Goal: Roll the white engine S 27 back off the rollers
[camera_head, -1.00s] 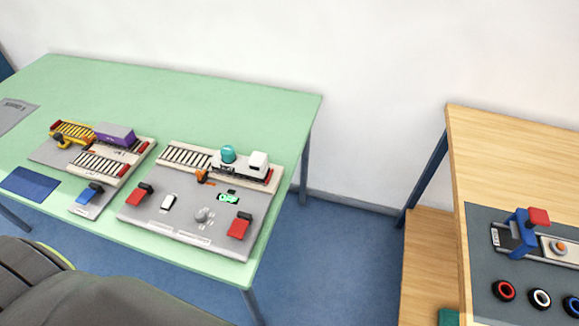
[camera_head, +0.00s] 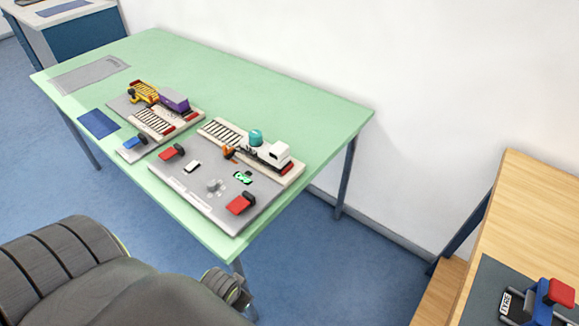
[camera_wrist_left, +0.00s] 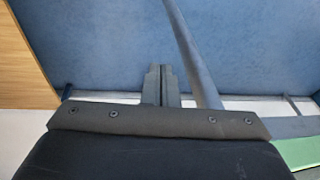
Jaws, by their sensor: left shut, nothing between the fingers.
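The white engine (camera_head: 279,152) stands at the right end of a pale track (camera_head: 222,131) on a grey board on the green table. A teal round tank (camera_head: 255,138) sits just left of its white cab. Its lettering is too small to read, and I cannot make out the rollers under it. An orange piece (camera_head: 229,153) is at the track's near side. My left gripper (camera_wrist_left: 160,85) shows in the left wrist view, shut and empty, over blue floor and away from the engine. My right gripper is not in view.
A second board carries a yellow crane (camera_head: 143,91) and a purple wagon (camera_head: 174,100). A wooden bench (camera_head: 508,215) with a blue and red device stands at the right. Blue floor lies open between table and bench.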

